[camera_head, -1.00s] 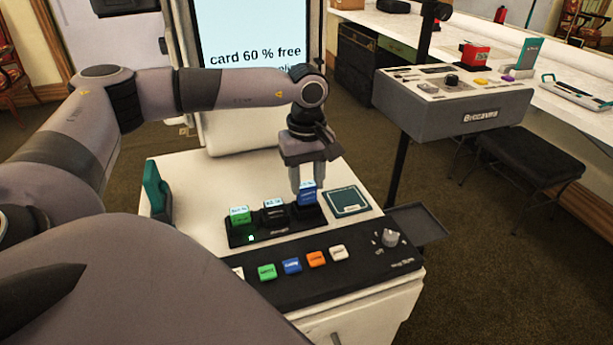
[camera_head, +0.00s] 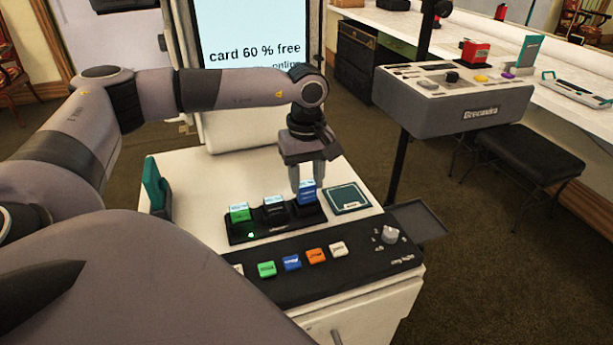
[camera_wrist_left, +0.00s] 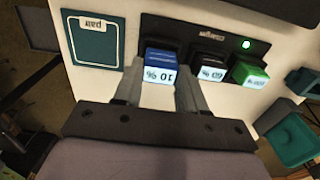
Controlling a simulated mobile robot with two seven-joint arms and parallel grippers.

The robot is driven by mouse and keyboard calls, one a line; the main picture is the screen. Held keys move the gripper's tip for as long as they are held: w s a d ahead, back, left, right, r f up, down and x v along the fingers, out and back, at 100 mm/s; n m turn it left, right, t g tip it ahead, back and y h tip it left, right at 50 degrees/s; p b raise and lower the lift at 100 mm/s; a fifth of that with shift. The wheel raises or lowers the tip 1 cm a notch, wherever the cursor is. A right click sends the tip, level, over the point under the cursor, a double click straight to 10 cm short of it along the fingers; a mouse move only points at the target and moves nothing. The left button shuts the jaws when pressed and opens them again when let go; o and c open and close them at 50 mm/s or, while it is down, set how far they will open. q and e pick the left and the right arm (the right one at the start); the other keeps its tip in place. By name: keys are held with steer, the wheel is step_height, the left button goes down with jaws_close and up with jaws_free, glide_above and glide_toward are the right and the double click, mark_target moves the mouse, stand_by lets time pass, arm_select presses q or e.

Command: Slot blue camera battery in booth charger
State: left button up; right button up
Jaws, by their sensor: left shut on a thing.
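The blue battery (camera_head: 307,193) is upright at the right-hand bay of the black charger (camera_head: 245,237). In the left wrist view the blue battery (camera_wrist_left: 160,66) shows a label reading 10 %. My left gripper (camera_head: 308,185) points down and is shut on it, one finger on each side. How deep the battery sits in the bay is hard to tell. A black battery (camera_head: 274,208) stands in the middle bay and a green battery (camera_head: 240,213) in the left bay. A green light (camera_wrist_left: 246,44) glows beside the green one. My right gripper is not in view.
A dark green pad (camera_head: 349,199) lies right of the charger. A black panel with coloured buttons (camera_head: 292,262) and a knob (camera_head: 390,235) lies in front. A teal upright object (camera_head: 155,185) stands at the left edge. A screen (camera_head: 250,35) stands behind.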

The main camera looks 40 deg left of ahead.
arm_select(q)
steer(key=shift+f+b, duration=0.3)
steer(key=shift+f, duration=0.25)
steer(key=shift+f, duration=0.2)
steer(key=shift+f, duration=0.3)
stand_by(0.4)
steer(key=o, duration=1.2)
steer(key=shift+c, duration=0.2)
